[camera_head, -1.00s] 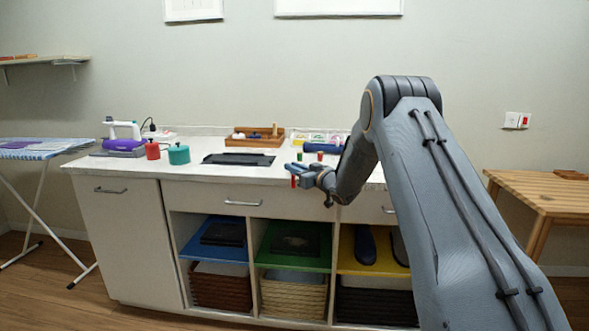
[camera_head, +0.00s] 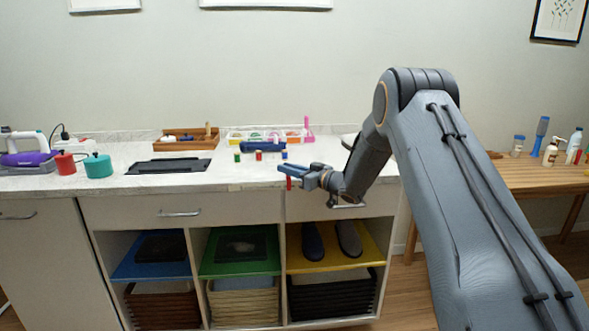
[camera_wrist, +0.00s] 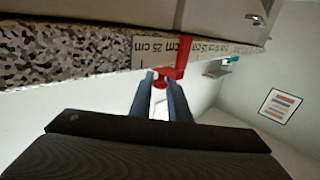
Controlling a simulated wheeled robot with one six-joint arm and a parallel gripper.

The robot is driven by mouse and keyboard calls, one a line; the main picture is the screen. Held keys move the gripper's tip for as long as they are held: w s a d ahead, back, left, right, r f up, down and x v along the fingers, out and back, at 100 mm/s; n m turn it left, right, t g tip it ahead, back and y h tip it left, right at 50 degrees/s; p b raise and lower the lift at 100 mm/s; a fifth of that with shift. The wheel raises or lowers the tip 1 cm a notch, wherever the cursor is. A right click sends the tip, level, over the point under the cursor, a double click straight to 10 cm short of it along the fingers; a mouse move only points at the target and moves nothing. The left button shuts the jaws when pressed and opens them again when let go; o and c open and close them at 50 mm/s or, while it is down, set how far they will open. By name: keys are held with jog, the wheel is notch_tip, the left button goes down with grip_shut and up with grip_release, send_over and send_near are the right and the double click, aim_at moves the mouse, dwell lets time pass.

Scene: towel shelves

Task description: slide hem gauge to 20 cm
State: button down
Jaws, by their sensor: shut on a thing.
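The hem gauge is a pale strip (camera_wrist: 146,49) along the counter's front edge in the wrist view, printed with centimetre marks. A "25 cm" label is legible just left of its red slider (camera_wrist: 182,50); the smaller labels farther right are hard to read. The slider has a bar across the strip and a round red knob. My gripper (camera_wrist: 161,88) is shut on this knob, one finger on each side. In the head view my gripper (camera_head: 284,171) is at the counter's front edge, with part of the red slider (camera_head: 289,183) showing below it. The strip is hard to make out there.
The white counter (camera_head: 235,178) holds a dark flat tray (camera_head: 168,166), several small spools, a wooden box (camera_head: 184,144) and red and teal pots at left. Below are drawers with handles and open shelves with blue, green and yellow boards. A wooden table (camera_head: 530,172) stands at right.

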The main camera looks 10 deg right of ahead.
jog(key=shift+d, duration=0.15)
jog(key=c, duration=1.7)
grip_release()
jog(key=shift+d, duration=0.15)
jog(key=v, duration=0.7)
jog(key=shift+s+d+b, duration=0.25)
jog(key=shift+s+b, duration=0.05)
jog(key=shift+r, duration=0.1)
